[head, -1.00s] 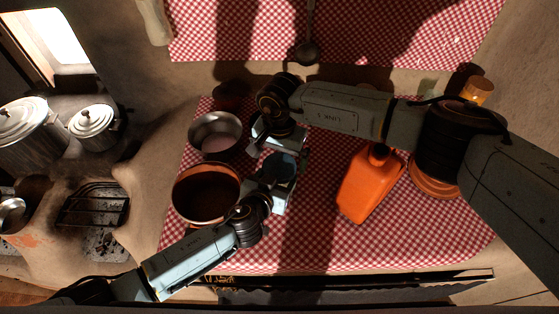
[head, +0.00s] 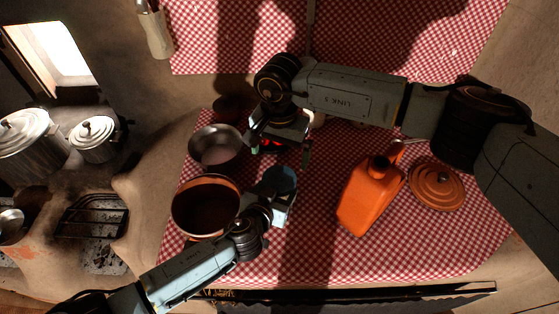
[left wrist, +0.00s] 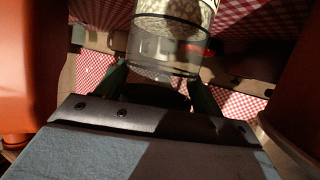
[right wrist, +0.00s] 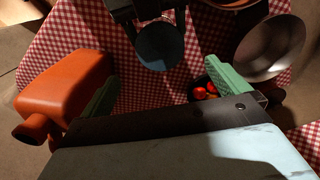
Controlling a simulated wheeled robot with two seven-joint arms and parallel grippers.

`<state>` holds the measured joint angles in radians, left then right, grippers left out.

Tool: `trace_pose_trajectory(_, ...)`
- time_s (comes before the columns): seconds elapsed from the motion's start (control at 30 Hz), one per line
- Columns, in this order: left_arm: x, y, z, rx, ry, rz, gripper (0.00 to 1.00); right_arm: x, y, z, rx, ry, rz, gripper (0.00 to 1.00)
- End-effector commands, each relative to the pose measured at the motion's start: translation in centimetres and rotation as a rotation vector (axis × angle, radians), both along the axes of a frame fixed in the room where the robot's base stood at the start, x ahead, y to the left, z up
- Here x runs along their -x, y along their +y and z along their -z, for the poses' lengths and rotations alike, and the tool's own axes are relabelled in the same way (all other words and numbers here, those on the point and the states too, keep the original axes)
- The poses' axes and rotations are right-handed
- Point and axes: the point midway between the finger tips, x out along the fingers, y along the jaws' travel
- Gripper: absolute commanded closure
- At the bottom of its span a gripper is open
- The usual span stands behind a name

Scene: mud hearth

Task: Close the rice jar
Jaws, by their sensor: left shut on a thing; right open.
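The clear glass rice jar (left wrist: 170,45) shows in the left wrist view, with pale rice in the part far from my gripper and clear glass nearer. A dark round lid (head: 282,178) shows in the head view, and its face also shows in the right wrist view (right wrist: 160,45). My left gripper (head: 280,190) is shut on the lid at the jar's mouth; I cannot tell whether the lid is fully seated. In the head view the jar's body is hidden. My right gripper (head: 282,143) is open and empty, behind the lid and apart from it.
A terracotta pot (head: 206,178) and a metal bowl (head: 215,162) stand left of the jar. A dark bowl with red pieces (right wrist: 203,92) is below my right gripper. The cloth's front (head: 320,245) is clear.

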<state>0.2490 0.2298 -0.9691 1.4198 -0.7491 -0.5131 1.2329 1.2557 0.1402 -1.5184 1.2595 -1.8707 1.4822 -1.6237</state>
Motion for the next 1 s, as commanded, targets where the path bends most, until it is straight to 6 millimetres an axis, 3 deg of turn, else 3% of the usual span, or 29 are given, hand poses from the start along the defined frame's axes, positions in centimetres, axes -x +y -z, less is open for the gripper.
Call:
trace_pose_trajectory(0.1, 0.0, 0.0, 0.0, 0.000, 0.000, -0.001, 0.96, -0.1, -0.1, -2.9, 0.000, -0.003, -0.001, 0.00)
trace_pose_trajectory(0.3, 0.0, 0.0, 0.0, 0.000, 0.000, -0.001, 0.96, -0.1, 0.0, -6.1, 0.000, -0.002, 0.000, 0.00)
trace_pose_trajectory(0.5, 0.0, 0.0, 0.0, 0.000, 0.000, -0.001, 0.96, 0.0, 0.0, -7.4, 0.001, 0.000, 0.000, 0.00)
trace_pose_trajectory(0.77, 0.0, 0.0, 0.0, 0.000, 0.000, -0.001, 0.96, 0.0, 0.0, -7.5, 0.001, 0.000, 0.000, 0.00)
trace_pose_trajectory(0.8, 0.0, 0.0, 0.0, 0.000, 0.000, -0.001, 0.29, 0.0, 0.0, -7.5, 0.001, 0.000, 0.000, 0.00)
trace_pose_trajectory(0.97, 0.0, 0.0, 0.0, 0.000, 0.000, 0.000, 0.08, 0.0, 0.0, -7.4, 0.001, 0.001, 0.000, 0.00)
trace_pose_trajectory(1.0, 0.0, 0.0, 0.0, 0.000, 0.000, 0.000, 0.07, 0.0, 0.0, -7.4, 0.001, 0.001, 0.000, 0.00)
